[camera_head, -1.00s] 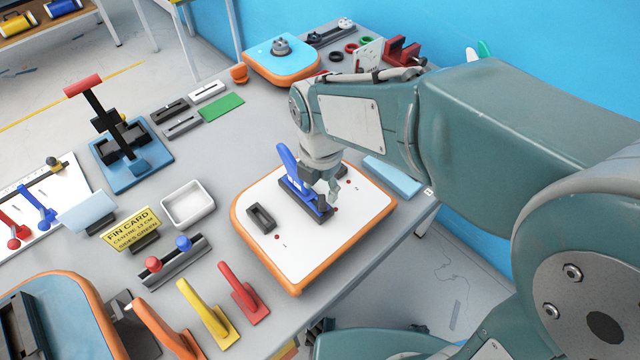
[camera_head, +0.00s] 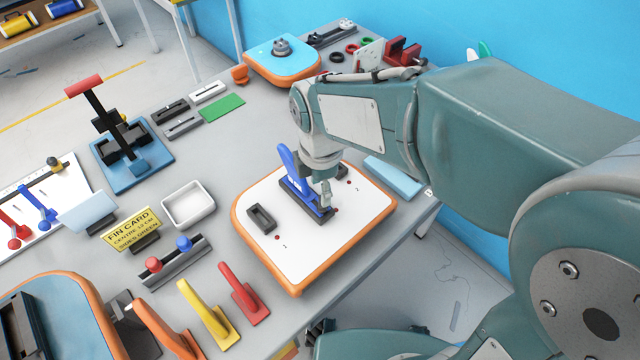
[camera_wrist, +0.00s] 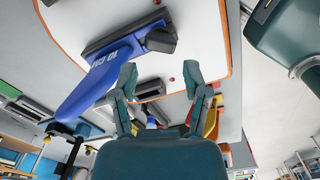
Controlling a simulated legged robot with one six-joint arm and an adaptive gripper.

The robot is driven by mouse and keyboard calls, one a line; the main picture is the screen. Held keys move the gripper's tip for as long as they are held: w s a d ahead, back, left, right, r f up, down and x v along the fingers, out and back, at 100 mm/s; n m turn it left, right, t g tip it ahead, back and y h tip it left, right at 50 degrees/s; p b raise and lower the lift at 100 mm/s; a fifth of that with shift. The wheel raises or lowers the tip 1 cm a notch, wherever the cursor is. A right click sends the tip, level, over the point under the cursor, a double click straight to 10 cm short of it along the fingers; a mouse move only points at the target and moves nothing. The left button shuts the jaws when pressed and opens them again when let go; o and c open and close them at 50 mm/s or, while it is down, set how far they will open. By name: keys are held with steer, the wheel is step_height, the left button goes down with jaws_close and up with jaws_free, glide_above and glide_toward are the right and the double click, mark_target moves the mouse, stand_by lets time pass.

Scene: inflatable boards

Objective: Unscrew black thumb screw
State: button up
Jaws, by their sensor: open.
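A white board with an orange rim (camera_head: 352,234) lies on the table. A blue fin (camera_head: 287,160) stands in a dark fin box (camera_head: 299,197) at its middle; the blue fin (camera_wrist: 88,92) also fills the left of the wrist view. A black knob-like part, seemingly the thumb screw (camera_wrist: 161,40), sits at the end of the box in the wrist view. It is hard to make out in the head view. My gripper (camera_head: 326,200) points down close beside the fin's near right end. In the wrist view its two fingers (camera_wrist: 158,75) are apart with nothing held between them.
A second small dark box (camera_head: 261,217) sits on the board's left. A white tray (camera_head: 188,204), a rail with red and blue knobs (camera_head: 172,262), and yellow (camera_head: 207,313) and red (camera_head: 243,293) fins stand nearby. A light blue block (camera_head: 393,176) lies behind the board.

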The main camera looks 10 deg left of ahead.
steer(key=shift+m, duration=0.7)
steer(key=m, duration=0.4)
steer(key=shift+w, duration=0.1)
steer(key=m, duration=0.4)
steer(key=shift+m, duration=0.5)
steer(key=m, duration=0.3)
steer(key=shift+w+d, duration=0.1)
